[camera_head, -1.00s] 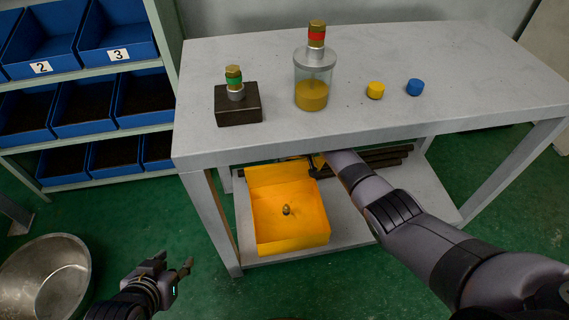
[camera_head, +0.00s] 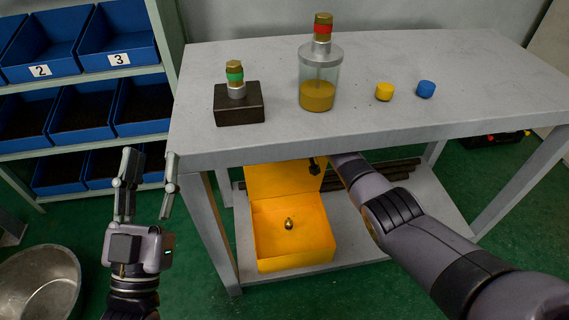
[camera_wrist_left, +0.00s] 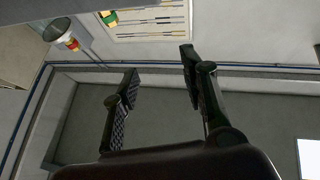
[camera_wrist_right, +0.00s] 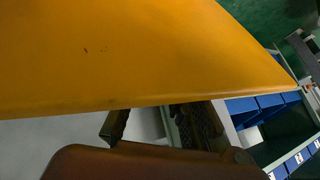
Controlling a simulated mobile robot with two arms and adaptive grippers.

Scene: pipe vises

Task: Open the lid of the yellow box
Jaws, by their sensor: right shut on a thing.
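The yellow box (camera_head: 292,262) sits on the lower shelf under the table. Its lid (camera_head: 278,179) stands raised at the back, and the inside is visible. A small brass-coloured piece (camera_head: 289,224) lies in it. My right arm reaches under the tabletop to the lid; most of that gripper is hidden in the head view. In the right wrist view, the yellow lid (camera_wrist_right: 150,55) fills the upper part and covers part of the right gripper (camera_wrist_right: 160,122), which is shut on it. My left gripper (camera_head: 149,168) is open and empty, raised left of the table.
On the tabletop stand a dark block with a green-ringed fitting (camera_head: 239,104), a jar (camera_head: 320,88), a yellow cap (camera_head: 384,91) and a blue cap (camera_head: 426,89). Dark pipes (camera_head: 392,170) lie on the lower shelf. Blue bins (camera_head: 120,40) fill a rack at left. A metal basin (camera_head: 38,285) is at lower left.

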